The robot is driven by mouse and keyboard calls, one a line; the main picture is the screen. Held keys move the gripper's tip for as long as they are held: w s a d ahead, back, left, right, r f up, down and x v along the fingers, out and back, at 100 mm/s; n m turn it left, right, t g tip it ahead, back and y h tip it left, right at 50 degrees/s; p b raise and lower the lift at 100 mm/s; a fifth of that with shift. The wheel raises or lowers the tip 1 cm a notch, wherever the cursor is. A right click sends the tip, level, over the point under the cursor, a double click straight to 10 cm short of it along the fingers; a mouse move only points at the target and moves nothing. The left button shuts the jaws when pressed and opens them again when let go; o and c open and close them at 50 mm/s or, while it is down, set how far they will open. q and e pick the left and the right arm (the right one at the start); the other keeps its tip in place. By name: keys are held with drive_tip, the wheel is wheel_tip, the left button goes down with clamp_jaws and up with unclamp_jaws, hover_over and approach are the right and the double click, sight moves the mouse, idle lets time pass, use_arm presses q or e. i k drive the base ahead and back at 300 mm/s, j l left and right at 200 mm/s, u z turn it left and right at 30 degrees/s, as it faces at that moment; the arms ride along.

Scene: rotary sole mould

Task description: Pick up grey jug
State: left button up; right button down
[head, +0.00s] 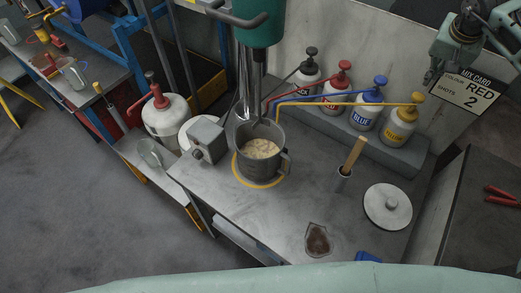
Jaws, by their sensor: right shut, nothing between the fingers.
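The grey jug (257,160) stands upright on the metal bench, inside a yellow ring marked on the top. It holds a pale, lumpy mixture, and its handle (285,163) points right. A mixer shaft comes down over the jug from a green mixer head (259,22); its lower end is at the jug's back rim. My right gripper (432,80) is at the upper right, shut and empty, in front of the mix card and well away from the jug. My left gripper is not in view.
Pump bottles with black, red, blue and yellow tops (397,125) stand on a ledge behind the jug, their spouts reaching towards it. A grey box (208,138) is close left. A wooden-handled tool (352,155) and round lid (388,206) are right. The bench front is mostly clear.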

sight(259, 153)
drive_tip(key=k+j, duration=0.55)
drive_tip(key=j, duration=0.15)
drive_tip(key=k+j, duration=0.6)
drive_tip(key=j, duration=0.15)
